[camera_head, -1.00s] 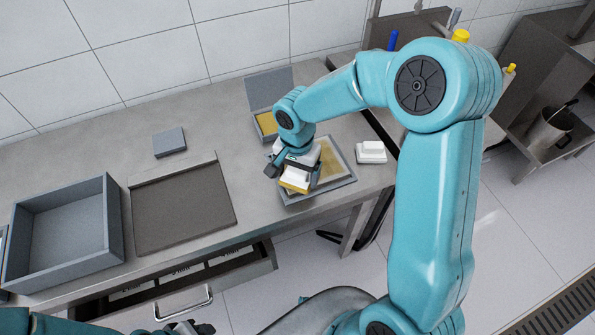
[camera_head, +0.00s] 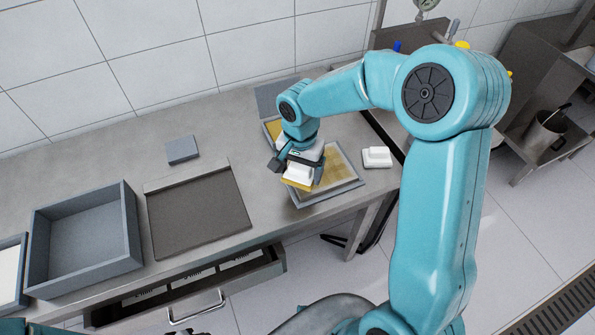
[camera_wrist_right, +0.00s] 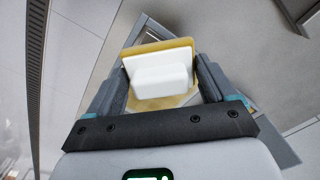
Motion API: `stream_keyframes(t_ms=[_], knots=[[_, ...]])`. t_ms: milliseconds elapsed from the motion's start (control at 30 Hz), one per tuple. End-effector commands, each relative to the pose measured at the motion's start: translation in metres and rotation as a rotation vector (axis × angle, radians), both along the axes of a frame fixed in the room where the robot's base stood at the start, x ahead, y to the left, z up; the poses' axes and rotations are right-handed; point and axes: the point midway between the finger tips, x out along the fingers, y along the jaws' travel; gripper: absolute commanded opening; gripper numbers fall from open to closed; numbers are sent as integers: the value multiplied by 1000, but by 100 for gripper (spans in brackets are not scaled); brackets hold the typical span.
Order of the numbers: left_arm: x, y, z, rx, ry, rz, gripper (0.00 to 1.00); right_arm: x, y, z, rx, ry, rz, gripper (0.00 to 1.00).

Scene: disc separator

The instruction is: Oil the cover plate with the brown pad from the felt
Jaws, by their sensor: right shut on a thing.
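My right gripper (camera_head: 298,172) is shut on a white handled block with a brown-yellow pad (camera_head: 296,184) on its underside. The right wrist view also shows the block's white handle (camera_wrist_right: 158,77) between the two fingers. The pad is over the left part of a grey-framed plate (camera_head: 346,187) with a patchy yellow-brown surface, seemingly the cover plate. Whether the pad touches it is unclear. Behind it is an open grey box (camera_head: 271,97) with a yellow layer, likely the felt, partly hidden by my right arm. My left gripper is not in view.
A second white block (camera_head: 377,157) stands right of the plate, near the table's edge. To the left are a dark flat tray (camera_head: 197,212), a small grey block (camera_head: 182,149) and a deep grey bin (camera_head: 83,237). A drawer (camera_head: 190,290) stands open below.

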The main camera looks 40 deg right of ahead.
Motion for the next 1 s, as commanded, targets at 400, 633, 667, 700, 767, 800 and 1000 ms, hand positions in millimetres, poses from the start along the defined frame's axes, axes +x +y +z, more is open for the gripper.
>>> stream_keyframes(t_ms=[400, 633, 667, 700, 767, 800, 1000], knots=[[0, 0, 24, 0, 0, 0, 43, 2, -6, 34, 1, -1, 4, 51], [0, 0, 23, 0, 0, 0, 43, 2, -6, 34, 1, -1, 5, 51], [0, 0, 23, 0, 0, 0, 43, 2, -6, 34, 1, -1, 5, 51], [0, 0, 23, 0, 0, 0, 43, 2, -6, 34, 1, -1, 5, 51], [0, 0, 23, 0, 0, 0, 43, 2, -6, 34, 1, -1, 5, 51], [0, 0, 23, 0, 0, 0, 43, 2, -6, 34, 1, -1, 5, 51], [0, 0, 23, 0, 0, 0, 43, 2, -6, 34, 1, -1, 16, 51]])
